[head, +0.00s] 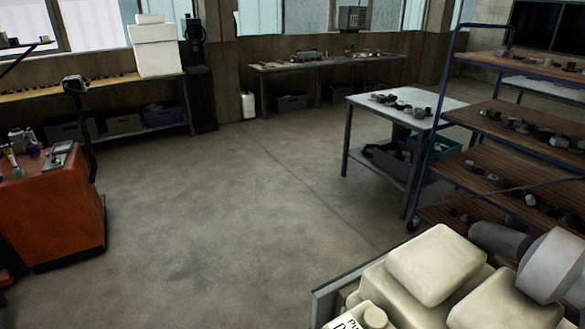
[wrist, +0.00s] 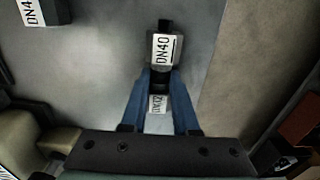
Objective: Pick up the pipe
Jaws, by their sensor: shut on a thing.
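In the wrist view, my gripper (wrist: 161,76) has its two blue fingers closed in around a short dark piece, which I take to be the pipe (wrist: 163,50). It carries a white DN40 label, and a dark end sticks out beyond the label. A second white label (wrist: 157,103), seemingly reading DN32, shows between the fingers; I cannot tell whether it belongs to the same piece. The fingers hide part of the held piece. My gripper and the held piece do not show in the head view.
A dark block labelled DN4-something (wrist: 42,12) is at the wrist view's upper left. The head view shows a small table (head: 440,103), a blue-framed shelf rack (head: 448,75) with small parts, and an orange cabinet (head: 60,210). The middle floor (head: 220,210) is clear.

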